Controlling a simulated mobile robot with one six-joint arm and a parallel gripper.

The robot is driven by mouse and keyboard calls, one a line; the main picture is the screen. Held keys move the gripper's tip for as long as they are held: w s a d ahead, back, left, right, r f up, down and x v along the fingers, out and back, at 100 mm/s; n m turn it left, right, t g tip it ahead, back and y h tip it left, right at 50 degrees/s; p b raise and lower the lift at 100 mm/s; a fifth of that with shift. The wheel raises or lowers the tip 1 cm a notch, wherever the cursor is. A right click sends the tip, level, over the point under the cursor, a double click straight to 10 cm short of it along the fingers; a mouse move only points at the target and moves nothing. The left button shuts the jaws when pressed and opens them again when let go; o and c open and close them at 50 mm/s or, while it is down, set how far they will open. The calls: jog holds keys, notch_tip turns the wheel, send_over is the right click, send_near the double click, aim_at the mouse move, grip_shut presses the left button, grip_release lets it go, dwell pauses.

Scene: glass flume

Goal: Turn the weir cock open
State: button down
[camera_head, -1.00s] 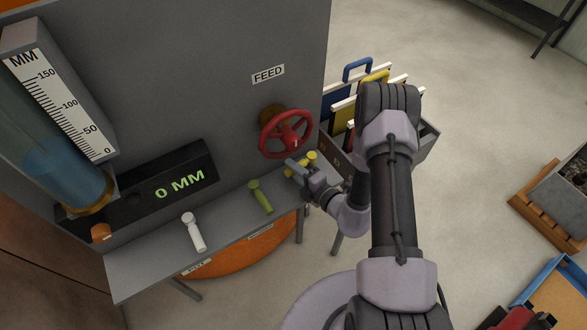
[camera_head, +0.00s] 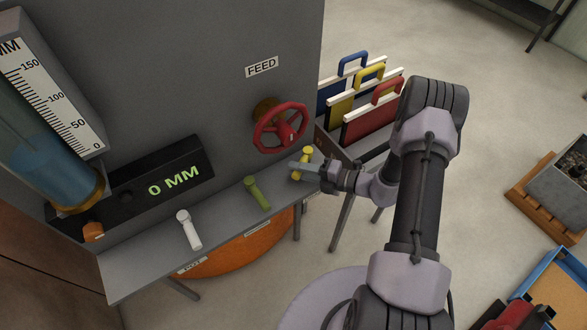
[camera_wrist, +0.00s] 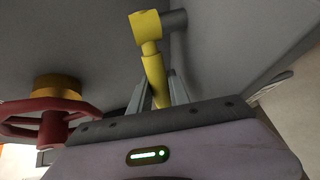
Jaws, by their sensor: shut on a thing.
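Three lever cocks stand in a row on the grey bench: a white cock (camera_head: 189,230), a green cock (camera_head: 258,193) and a yellow cock (camera_head: 307,154). I cannot read which of them is labelled weir. My gripper (camera_head: 299,171) is at the yellow cock's lever, reaching in from the right. In the wrist view the yellow lever (camera_wrist: 153,66) passes between the two fingers of my gripper (camera_wrist: 160,88), which are shut on it.
A red feed handwheel (camera_head: 280,128) sits just above the yellow cock. A rack of coloured boards (camera_head: 372,120) stands close behind my arm. The display (camera_head: 160,180) reads 0 MM.

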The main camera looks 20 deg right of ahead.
jog(key=n+g+y+b, duration=0.1)
jog(key=d+n+g+y+b, duration=0.1)
jog(key=n+g, duration=0.1)
jog(key=s+d+n+g+b, duration=0.1)
jog(key=g, duration=0.1)
jog(key=shift+s+d+f+n+y+b, duration=0.1)
jog(key=shift+d+f+n+y+b, duration=0.2)
jog(key=shift+y, duration=0.1)
jog(key=n+g+b, duration=0.1)
jog(key=d+n+g+b, duration=0.1)
jog(key=g, duration=0.1)
jog(key=n+g, duration=0.1)
jog(key=shift+s+d+r+g+y+b, duration=0.2)
jog(key=shift+d+g+y+b, duration=0.1)
jog(key=shift+d+g+b, duration=0.1)
jog(key=shift+d+n+g+b, duration=0.2)
jog(key=shift+n+g+b, duration=0.15)
jog(key=shift+g, duration=0.25)
jog(key=shift+r, duration=0.1)
jog(key=c, duration=1.2)
grip_release()
jog(key=shift+c, duration=0.2)
